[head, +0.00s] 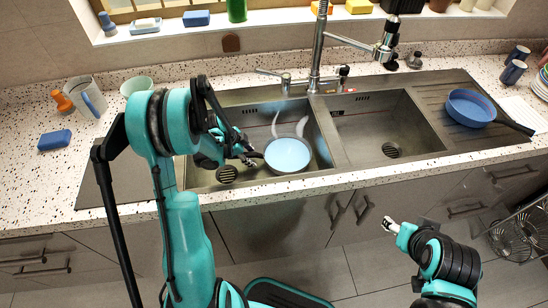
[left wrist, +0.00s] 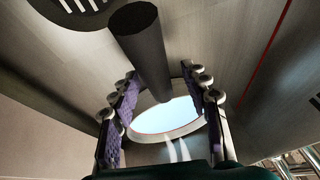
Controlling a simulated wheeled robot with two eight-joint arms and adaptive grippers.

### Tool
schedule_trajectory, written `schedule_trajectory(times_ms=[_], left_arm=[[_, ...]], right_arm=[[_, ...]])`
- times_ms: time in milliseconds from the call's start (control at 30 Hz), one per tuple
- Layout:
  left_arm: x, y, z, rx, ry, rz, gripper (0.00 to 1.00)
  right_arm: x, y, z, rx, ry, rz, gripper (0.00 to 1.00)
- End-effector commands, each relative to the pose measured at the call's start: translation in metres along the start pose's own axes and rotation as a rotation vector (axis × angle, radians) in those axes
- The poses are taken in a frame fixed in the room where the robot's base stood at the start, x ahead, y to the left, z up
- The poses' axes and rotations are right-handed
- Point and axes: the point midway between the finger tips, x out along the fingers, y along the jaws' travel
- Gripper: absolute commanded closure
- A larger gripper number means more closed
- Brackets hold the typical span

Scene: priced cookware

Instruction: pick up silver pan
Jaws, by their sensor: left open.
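The silver pan (head: 287,155), with a pale blue-white inside, sits in the left sink basin. In the left wrist view its bowl (left wrist: 166,118) shows beyond the fingers, and its dark round handle (left wrist: 143,50) points up and to the left. My left gripper (head: 249,156) is over the left basin, at the left side of the pan by the handle. In the left wrist view its open purple-padded fingers (left wrist: 167,105) stand on either side of the line of the handle; no contact is visible. My right gripper (head: 389,225) is away from the sink, in front of the cabinets; its jaw opening is unclear.
The faucet (head: 316,50) rises behind the sink, and a divider separates the left basin from the empty right basin (head: 385,128). A blue pan (head: 470,107) lies on the drainboard. A blue sponge (head: 55,140) and cups stand on the left counter.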

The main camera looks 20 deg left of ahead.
Motion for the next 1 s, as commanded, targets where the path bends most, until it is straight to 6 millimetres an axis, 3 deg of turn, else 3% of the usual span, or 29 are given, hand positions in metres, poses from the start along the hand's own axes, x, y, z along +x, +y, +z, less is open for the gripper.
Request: schedule_trajectory(times_ms=[33, 200, 667, 1000], left_arm=[[0.000, 0.000, 0.000, 0.000, 0.000, 0.000, 0.59], [-0.001, 0.000, 0.000, 0.000, 0.000, 0.000, 1.00], [-0.002, -0.001, -0.001, -0.001, 0.002, -0.001, 1.00], [-0.015, -0.003, -0.007, -0.001, 0.003, -0.001, 1.00]], right_arm=[[0.000, 0.000, 0.000, 0.000, 0.000, 0.000, 0.44], [0.000, 0.000, 0.000, 0.000, 0.000, 0.000, 0.44], [-0.001, 0.000, 0.000, 0.000, 0.000, 0.000, 0.44], [-0.005, 0.000, -0.004, 0.000, 0.000, 0.000, 0.44]])
